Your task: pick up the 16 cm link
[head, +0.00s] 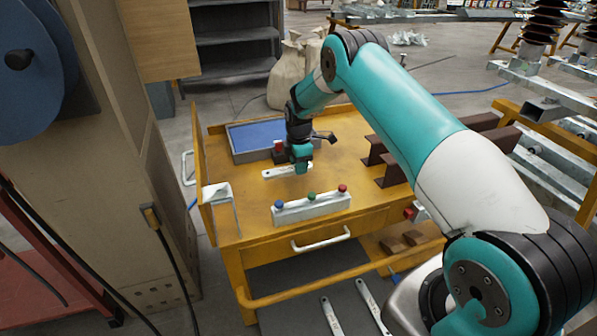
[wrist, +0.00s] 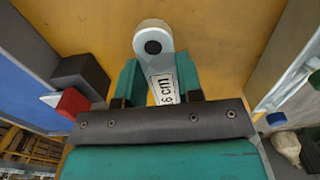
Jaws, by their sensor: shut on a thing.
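The link (wrist: 154,40) is a pale grey bar with a rounded end and a dark hole. Its white label shows part of a number, ending in "6 cm", in the wrist view. In the head view the link (head: 277,172) shows just above or on the yellow cart top; I cannot tell which. My gripper (head: 300,166) is shut on the link, with its teal fingers on both sides of the bar in the wrist view (wrist: 158,80). The far part of the link is hidden behind my gripper.
A blue-lined tray (head: 254,137) lies behind my gripper on the yellow cart (head: 240,222). A grey block with blue, green and red knobs (head: 311,207) stands in front. Brown steel profiles (head: 388,170) stand to the right. Two more links (head: 331,316) lie below the cart.

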